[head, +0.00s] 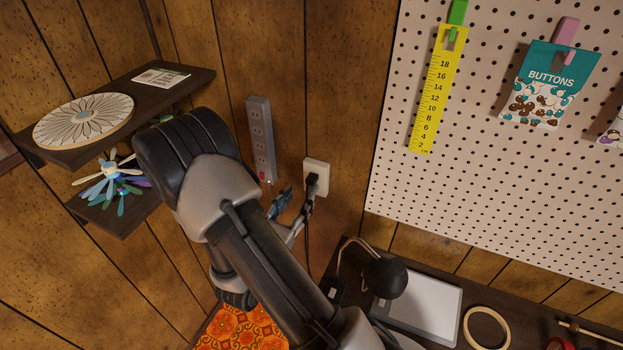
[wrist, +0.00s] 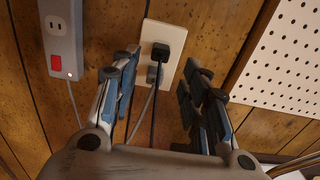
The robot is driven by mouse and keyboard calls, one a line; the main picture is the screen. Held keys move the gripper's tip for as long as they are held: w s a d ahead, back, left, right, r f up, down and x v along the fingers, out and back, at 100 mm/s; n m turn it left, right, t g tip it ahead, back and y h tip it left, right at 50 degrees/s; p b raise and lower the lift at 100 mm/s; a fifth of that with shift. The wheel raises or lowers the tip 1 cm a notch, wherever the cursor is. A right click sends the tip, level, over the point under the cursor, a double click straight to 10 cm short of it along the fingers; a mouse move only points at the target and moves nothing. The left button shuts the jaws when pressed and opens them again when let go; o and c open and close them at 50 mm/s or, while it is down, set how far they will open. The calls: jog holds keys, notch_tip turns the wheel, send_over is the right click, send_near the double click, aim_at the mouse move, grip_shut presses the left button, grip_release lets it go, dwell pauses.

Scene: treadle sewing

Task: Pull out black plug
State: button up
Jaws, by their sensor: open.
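The black plug (wrist: 161,51) sits in the upper socket of a white wall outlet (wrist: 171,27), with its dark cord hanging down. A grey plug (wrist: 152,75) with a grey cord sits just below it. In the head view the outlet (head: 319,168) is on the wood wall, and the black plug (head: 312,180) shows small on its face. My gripper (wrist: 158,68) is open, its fingers on the left and right of the outlet, with the plugs between them and nothing held. In the head view my gripper (head: 294,203) is just below and left of the outlet.
A grey power strip (head: 261,135) with a red switch is mounted left of the outlet. A pegboard (head: 480,130) is to the right. Dark corner shelves (head: 190,82) are at left. Below is a dark bench with a lamp (head: 386,277) and a white tablet-like panel (head: 428,305).

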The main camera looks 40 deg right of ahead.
aim_at(309, 184)
jog(key=x, duration=0.7)
jog(key=shift+w+d, duration=0.1)
jog(key=shift+d, duration=0.2)
jog(key=shift+c, duration=0.6)
dwell(0.6)
grip_shut()
dwell(0.4)
jog(key=shift+a, duration=0.1)
jog(key=shift+b+v, duration=0.3)
jog(key=shift+v, duration=2.65)
